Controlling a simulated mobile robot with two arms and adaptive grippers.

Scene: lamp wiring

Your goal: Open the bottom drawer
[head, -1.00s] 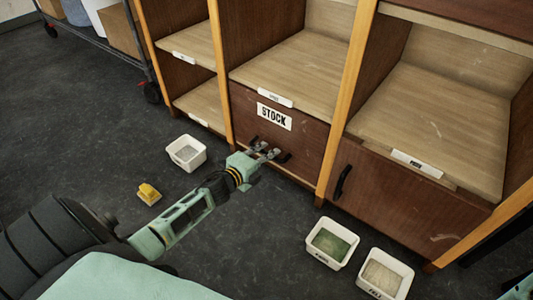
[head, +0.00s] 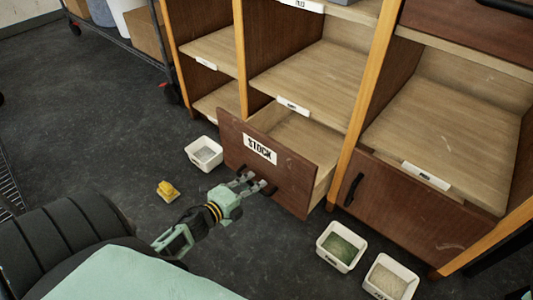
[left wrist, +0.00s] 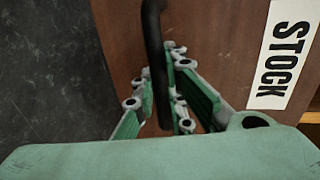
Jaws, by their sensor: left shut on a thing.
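The bottom drawer (head: 290,178) has a brown wooden front with a white STOCK label (head: 259,149). It stands partly out of the cabinet, and its pale inside shows from above. My left gripper (head: 254,184) is shut on the dark drawer handle, low on the front. In the left wrist view the black handle (left wrist: 154,50) runs down between the green fingers (left wrist: 163,105), and the STOCK label (left wrist: 284,52) is at the right. The fingers hide part of the handle. My right gripper is not in view.
A white bin (head: 204,153) stands on the floor left of the drawer, near a yellow object (head: 168,191). Two more white bins, one with green contents (head: 341,246) and one with pale contents (head: 390,277), stand at the right.

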